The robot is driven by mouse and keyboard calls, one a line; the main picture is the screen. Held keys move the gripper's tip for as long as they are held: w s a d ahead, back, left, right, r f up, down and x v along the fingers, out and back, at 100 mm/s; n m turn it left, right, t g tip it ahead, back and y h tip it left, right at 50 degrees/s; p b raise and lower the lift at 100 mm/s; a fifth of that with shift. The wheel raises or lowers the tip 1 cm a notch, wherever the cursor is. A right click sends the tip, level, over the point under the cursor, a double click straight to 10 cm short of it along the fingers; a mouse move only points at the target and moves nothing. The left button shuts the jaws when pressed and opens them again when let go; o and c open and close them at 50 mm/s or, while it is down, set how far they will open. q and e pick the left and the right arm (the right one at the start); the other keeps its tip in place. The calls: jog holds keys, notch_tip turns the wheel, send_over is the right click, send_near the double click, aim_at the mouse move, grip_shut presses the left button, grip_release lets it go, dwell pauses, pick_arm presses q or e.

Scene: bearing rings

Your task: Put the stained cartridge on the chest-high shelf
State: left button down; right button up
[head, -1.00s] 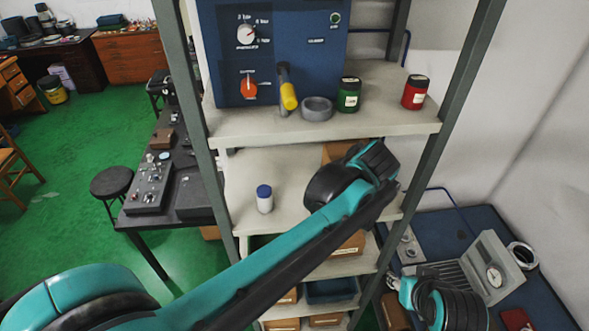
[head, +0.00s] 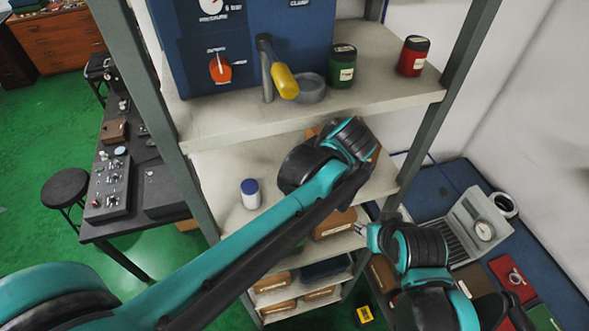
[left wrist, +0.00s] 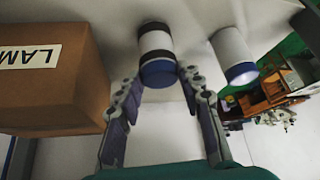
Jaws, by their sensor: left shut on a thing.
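In the left wrist view, my left gripper (left wrist: 158,82) is shut on a cartridge (left wrist: 157,45) with a pale body, a blue cap and a dark band at its far end. Whether that band is a stain I cannot tell. A second white cartridge (left wrist: 232,50) with a blue cap stands beside it, apart from the fingers. In the head view, this white cartridge (head: 250,193) stands upright on the middle shelf (head: 225,175). My left fingers and the held cartridge are hidden there behind my wrist. My right gripper (head: 366,236) is at the lower right beside the rack, its fingers too small to judge.
The upper shelf (head: 215,120) holds a blue machine (head: 290,50), a yellow-handled lever (head: 284,82), a grey ring (head: 311,90), a green jar (head: 342,66) and a red jar (head: 413,56). A cardboard box (left wrist: 50,75) is close to my left fingers. Rack posts flank the shelves.

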pick_arm(q)
jog(key=shift+s+d+r, duration=0.15)
jog(key=shift+s+d, duration=0.3)
jog(key=shift+s, duration=0.05)
jog(key=shift+s+d, duration=0.25)
jog(key=shift+d, duration=0.05)
jog(key=shift+f+b, duration=0.25)
jog(key=shift+b, duration=0.05)
jog(key=c, duration=1)
grip_release()
jog(key=shift+w+a, duration=0.3)
jog(key=shift+w, duration=0.05)
jog(key=shift+w+a+f, duration=0.1)
jog(key=shift+w+a, duration=0.1)
jog(key=shift+a, duration=0.05)
jog(key=shift+s+d+r, duration=0.2)
jog(key=shift+s+d, duration=0.1)
jog(key=shift+r+p, duration=0.4)
jog(key=shift+p, duration=0.05)
jog(key=v, duration=1.1)
jog(key=shift+s+d+r+b, duration=0.1)
jog(key=shift+s+r+b, duration=0.05)
jog(key=shift+b, duration=0.2)
pick_arm(e)
jog(key=shift+s+d+f, duration=0.2)
jog(key=shift+s+d, duration=0.2)
jog(key=shift+s, duration=0.05)
